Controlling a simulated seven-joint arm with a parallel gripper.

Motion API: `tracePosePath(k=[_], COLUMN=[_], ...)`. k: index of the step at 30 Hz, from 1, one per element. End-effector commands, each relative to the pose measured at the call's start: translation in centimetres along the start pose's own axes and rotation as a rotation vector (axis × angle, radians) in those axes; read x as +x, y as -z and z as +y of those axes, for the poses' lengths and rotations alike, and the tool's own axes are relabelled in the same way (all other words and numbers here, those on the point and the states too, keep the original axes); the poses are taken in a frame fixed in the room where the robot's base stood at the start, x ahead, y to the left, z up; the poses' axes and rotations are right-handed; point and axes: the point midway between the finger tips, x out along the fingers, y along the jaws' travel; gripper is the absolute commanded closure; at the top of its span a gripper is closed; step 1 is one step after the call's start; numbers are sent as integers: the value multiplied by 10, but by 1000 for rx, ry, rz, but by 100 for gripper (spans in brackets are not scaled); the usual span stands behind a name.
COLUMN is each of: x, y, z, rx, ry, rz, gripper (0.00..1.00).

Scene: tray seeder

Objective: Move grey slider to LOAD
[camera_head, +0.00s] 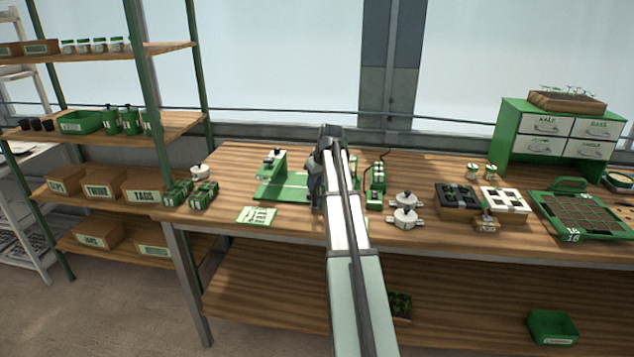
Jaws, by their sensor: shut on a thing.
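The green seeder (270,190) stands on the wooden bench, left of centre, with an upright block at its left and a flat green bed running right. My arm reaches in from the bottom of the view and covers the seeder's right part. My gripper (315,203) points down at the right end of the bed, beside my arm. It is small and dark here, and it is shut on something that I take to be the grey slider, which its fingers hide. The slider's position against any LOAD marking cannot be read.
A printed card (257,215) lies in front of the seeder. Green boxes (204,194) stand to its left. Right of my arm are a green switch block (376,185), lidded pots (405,218), seed trays (457,202) and a green drawer cabinet (553,130).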

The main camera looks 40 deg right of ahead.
Motion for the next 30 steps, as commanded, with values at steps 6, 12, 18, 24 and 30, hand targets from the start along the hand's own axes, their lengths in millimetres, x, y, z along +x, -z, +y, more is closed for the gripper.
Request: tracePosePath(k=[6, 12, 18, 24, 30], x=[13, 23, 26, 26, 26], y=[32, 56, 63, 63, 62], z=[-33, -59, -68, -68, -67], rx=[-5, -2, -1, -1, -1], ry=[2, 1, 1, 0, 1], rz=[0, 1, 2, 2, 1], gripper=[100, 100, 100, 100, 61])
